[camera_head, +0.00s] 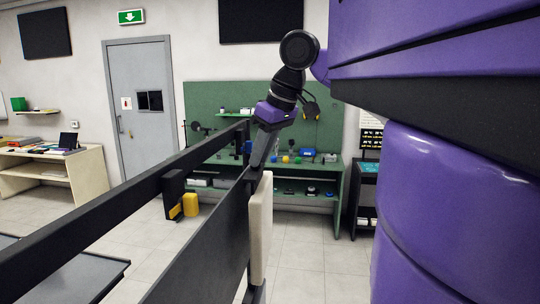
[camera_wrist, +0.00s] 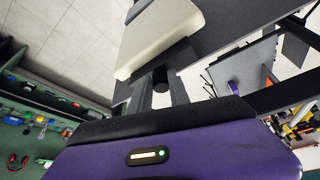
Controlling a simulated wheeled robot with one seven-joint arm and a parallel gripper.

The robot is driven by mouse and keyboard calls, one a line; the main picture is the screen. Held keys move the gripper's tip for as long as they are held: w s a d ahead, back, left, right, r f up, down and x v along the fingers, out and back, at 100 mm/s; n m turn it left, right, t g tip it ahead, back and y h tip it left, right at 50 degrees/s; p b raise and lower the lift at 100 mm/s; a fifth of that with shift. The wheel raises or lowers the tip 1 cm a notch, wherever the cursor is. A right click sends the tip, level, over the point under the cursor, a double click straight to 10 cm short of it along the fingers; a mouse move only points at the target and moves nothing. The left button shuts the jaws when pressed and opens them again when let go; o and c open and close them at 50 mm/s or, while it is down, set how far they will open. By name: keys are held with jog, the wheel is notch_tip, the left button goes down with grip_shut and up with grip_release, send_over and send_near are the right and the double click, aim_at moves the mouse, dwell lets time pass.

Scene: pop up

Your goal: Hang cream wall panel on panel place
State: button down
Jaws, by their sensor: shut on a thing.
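The cream wall panel (camera_head: 261,228) is upright and seen nearly edge-on in the head view, close along the right side of a dark grey board (camera_head: 215,250). I cannot tell whether they touch. The cream panel (camera_wrist: 158,35) also shows in the wrist view, with a dark piece at its edge. My gripper (camera_head: 256,172) is at the top of the panel, shut on it; its fingers (camera_wrist: 160,88) reach the dark piece in the wrist view. The panel place is not clearly told apart from the dark board, and the panel's far face is hidden.
A black rail (camera_head: 120,212) runs above the dark board. A green workbench (camera_head: 320,180) with tools stands behind, beside a grey door (camera_head: 140,105). A wooden desk (camera_head: 55,170) is at the far left. The tiled floor right of the panel is clear.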

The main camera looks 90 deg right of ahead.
jog(key=shift+w+d+f+b, duration=0.1)
jog(key=shift+w+f+b, duration=0.15)
jog(key=shift+w, duration=0.5)
jog(key=shift+w+d+f+b, duration=0.1)
jog(key=shift+w+f, duration=0.1)
jog(key=shift+w, duration=0.5)
jog(key=shift+w+d+f+b, duration=0.1)
jog(key=shift+w+f+b, duration=0.15)
jog(key=shift+w, duration=0.5)
jog(key=c, duration=1.1)
grip_release()
jog(key=shift+c, duration=0.2)
jog(key=v, duration=0.7)
jog(key=shift+s+r+b, duration=0.15)
jog(key=shift+r+b, duration=0.15)
jog(key=shift+b, duration=0.15)
jog(key=shift+a, duration=0.15)
